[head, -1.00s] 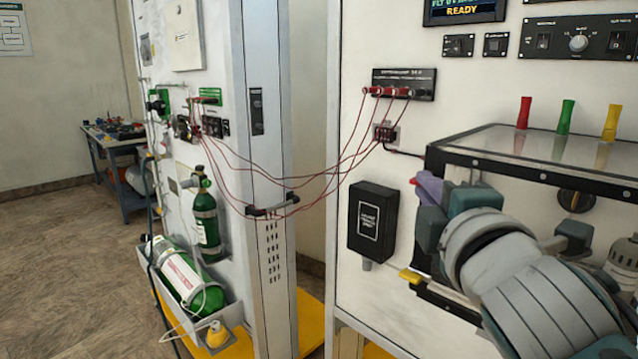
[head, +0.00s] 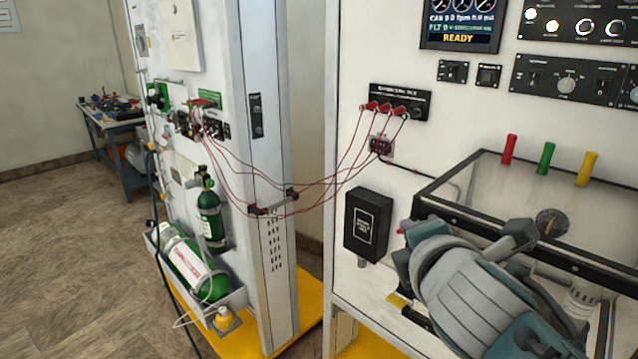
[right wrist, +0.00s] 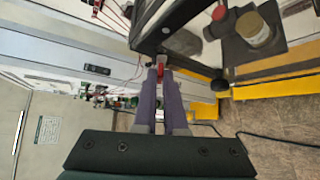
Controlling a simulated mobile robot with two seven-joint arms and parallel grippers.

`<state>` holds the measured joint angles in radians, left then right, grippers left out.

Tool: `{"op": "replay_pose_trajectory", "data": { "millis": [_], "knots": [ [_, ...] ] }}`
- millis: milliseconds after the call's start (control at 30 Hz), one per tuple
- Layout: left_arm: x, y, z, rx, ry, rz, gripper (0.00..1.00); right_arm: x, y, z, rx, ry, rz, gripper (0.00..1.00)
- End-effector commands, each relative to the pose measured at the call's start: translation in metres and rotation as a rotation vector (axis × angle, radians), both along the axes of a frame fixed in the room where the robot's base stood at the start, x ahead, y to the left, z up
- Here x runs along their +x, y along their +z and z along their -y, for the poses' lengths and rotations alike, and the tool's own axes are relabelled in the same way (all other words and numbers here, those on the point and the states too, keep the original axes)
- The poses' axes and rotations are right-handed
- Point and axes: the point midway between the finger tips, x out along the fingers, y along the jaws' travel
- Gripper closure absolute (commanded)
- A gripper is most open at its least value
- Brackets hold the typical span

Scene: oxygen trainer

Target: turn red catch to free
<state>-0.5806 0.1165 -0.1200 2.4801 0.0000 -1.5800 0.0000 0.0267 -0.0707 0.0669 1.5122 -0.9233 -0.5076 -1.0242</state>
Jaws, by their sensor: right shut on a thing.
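The red catch (right wrist: 160,72) shows in the right wrist view as a small red piece at the dark frame of the clear-topped case. My right gripper (right wrist: 161,80) has its two purple fingers closed on it. In the head view my right gripper (head: 403,229) is at the front left corner of the case (head: 455,212), mostly hidden behind my own wrist. A small reddish bit shows there, but I cannot tell whether it is the catch. The catch's exact angle is not clear. My left gripper is in neither view.
Red, green and yellow handles (head: 546,158) stand behind the case lid. A black box (head: 367,222) is on the white panel, left of my gripper. Red cables (head: 322,186) hang across the gap to the left cabinet, which bears green cylinders (head: 209,217).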

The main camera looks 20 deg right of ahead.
Motion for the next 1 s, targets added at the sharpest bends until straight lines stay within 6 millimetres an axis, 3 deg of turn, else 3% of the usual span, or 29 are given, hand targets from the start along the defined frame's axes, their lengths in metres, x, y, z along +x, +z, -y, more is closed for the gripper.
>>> {"op": "replay_pose_trajectory", "data": {
  "millis": [33,200,500,733,1000],
  "knots": [
    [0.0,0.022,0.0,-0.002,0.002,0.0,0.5,0.001,0.012,0.001,-0.019,-0.002,-0.045,1.0],
    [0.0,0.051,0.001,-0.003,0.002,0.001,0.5,0.003,0.013,0.0,-0.082,-0.002,-0.194,1.0],
    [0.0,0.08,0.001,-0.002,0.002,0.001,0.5,0.008,0.012,-0.001,-0.189,-0.003,-0.455,1.0],
    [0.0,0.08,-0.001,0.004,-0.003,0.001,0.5,0.012,0.009,-0.003,-0.272,-0.003,-0.651,1.0],
    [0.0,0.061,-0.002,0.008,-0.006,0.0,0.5,0.015,0.007,-0.005,-0.349,-0.002,-0.838,1.0]
  ]
}}
